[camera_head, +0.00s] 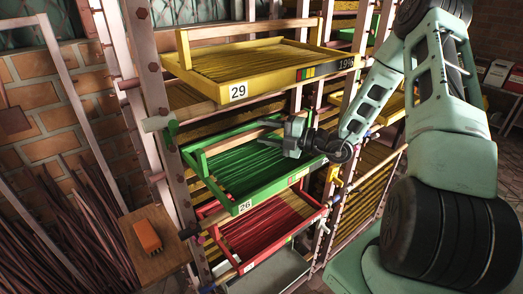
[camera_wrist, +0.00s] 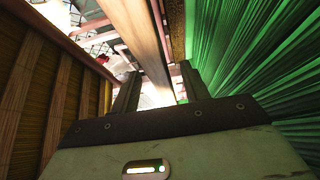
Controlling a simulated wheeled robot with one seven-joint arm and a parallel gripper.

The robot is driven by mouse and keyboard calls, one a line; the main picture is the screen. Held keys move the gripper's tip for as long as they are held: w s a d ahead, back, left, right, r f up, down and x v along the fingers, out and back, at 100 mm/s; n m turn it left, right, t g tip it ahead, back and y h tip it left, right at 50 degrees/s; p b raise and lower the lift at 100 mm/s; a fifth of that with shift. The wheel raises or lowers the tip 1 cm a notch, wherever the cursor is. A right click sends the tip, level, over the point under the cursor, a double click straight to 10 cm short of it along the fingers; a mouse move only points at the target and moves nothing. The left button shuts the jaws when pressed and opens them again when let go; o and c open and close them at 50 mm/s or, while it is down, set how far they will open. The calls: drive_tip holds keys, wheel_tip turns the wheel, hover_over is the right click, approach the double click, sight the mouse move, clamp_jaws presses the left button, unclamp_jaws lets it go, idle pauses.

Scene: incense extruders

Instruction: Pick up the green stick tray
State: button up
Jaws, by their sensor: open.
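The green stick tray (camera_head: 243,208) sits in the rack at the middle of the head view, labelled 26 and filled with green sticks. The green sticks (camera_wrist: 255,65) fill the right of that view. I cannot tell whether the fingers touch the tray.
A yellow tray (camera_head: 214,91) labelled 29 is above, and a red tray (camera_head: 263,246) is below. Rack posts (camera_head: 150,80) stand close around them. An orange block (camera_head: 146,236) lies on a small wooden shelf (camera_head: 161,262) at the left.

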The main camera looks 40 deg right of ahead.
sight(256, 149)
drive_tip(key=p+x, duration=0.1)
drive_tip(key=x, duration=0.2)
drive_tip(key=shift+w+a, duration=0.2)
drive_tip(key=shift+w, duration=0.05)
clamp_jaws()
drive_tip(key=shift+r, duration=0.1)
